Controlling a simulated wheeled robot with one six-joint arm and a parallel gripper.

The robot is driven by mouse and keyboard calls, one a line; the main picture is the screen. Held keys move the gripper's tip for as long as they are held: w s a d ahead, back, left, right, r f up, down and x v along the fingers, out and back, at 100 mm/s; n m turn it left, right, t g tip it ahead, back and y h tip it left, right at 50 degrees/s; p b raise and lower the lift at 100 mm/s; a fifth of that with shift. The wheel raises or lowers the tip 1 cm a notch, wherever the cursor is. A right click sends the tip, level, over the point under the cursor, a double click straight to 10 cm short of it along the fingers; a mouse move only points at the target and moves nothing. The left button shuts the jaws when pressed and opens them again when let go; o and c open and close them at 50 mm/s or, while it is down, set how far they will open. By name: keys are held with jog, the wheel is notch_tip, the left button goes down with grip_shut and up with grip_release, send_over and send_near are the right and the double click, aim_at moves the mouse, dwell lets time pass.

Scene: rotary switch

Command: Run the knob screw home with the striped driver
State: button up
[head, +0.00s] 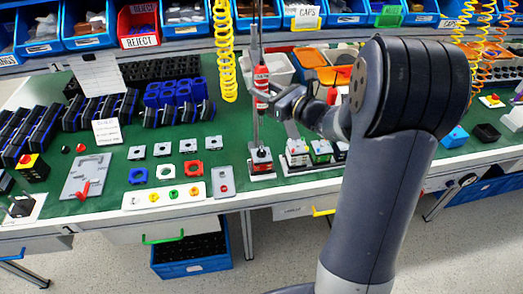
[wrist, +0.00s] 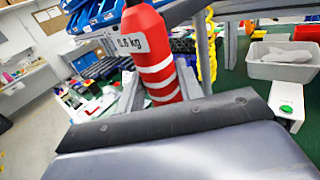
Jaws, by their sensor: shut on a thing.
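The striped driver (head: 262,80) is red with white bands and hangs upright over the green bench in the head view. In the wrist view the driver (wrist: 158,52) fills the upper middle, with a weight label on its body. My gripper (head: 266,97) is shut on the driver; one finger shows on each side of it in the wrist view (wrist: 162,97). Straight below stands a switch unit (head: 262,156) with a black and red body on a pale plate. A thin line runs between driver and switch; I cannot tell whether the tip touches. The knob screw is too small to make out.
More switch units, one with a green top (head: 321,148), stand just right. A grey tub (wrist: 282,62) and an orange bin (head: 313,64) lie behind. A white strip with coloured buttons (head: 162,194) lies front left. Yellow coiled hoses (head: 225,50) hang nearby.

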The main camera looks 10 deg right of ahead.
notch_tip(320, 180, down, 9)
jog(key=b, duration=0.9)
jog(key=shift+f, duration=0.15)
jog(key=shift+f+b, duration=0.65)
jog(key=shift+b, duration=0.05)
dwell(4.4)
jog(key=shift+r, duration=0.1)
